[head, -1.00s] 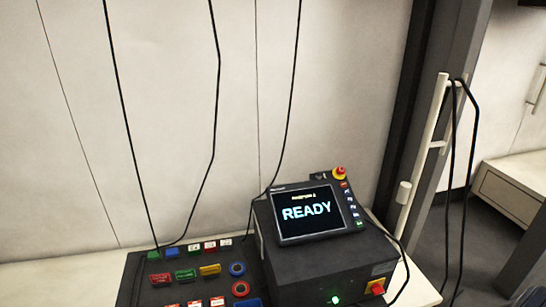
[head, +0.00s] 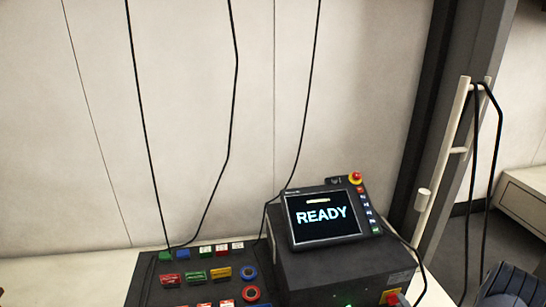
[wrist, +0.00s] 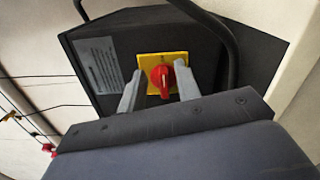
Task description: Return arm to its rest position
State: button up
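My gripper (wrist: 157,88) shows in the wrist view with its two grey fingers apart and nothing held between them. A red rotary switch (wrist: 161,80) on a yellow plate (wrist: 178,58) appears between the fingertips, with visible gaps on both sides. I cannot tell how far in front of the fingers it lies. In the head view the red switch (head: 393,298) is at the bottom edge, on the front of a dark control box (head: 330,272). A dark ribbed part of my arm (head: 508,286) shows at the lower right; the gripper is not visible there.
A screen (head: 321,215) reading READY tops the box, with a red emergency button (head: 355,178) beside it. A panel of coloured buttons (head: 195,275) is to the left. Black cables (head: 233,100) hang at the wall; a looped cable (head: 497,150) hangs from a pale handle at right.

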jog(key=n, duration=0.5)
jog(key=r+n+b, duration=0.1)
jog(key=n, duration=0.1)
jog(key=shift+a+n, duration=0.3)
jog(key=shift+n, duration=0.1)
jog(key=n, duration=0.3)
jog(key=shift+s+a+r+n, duration=0.1)
jog(key=shift+a+n, duration=0.15)
jog(key=shift+n, duration=0.15)
jog(key=shift+a+r+n+b, duration=0.15)
jog(key=shift+n+b, duration=0.1)
jog(key=shift+n, duration=0.7)
jog(key=shift+a+f+n+b, duration=0.1)
jog(key=shift+a+n+b, duration=0.1)
jog(key=shift+n, duration=0.75)
jog(key=shift+s, duration=0.15)
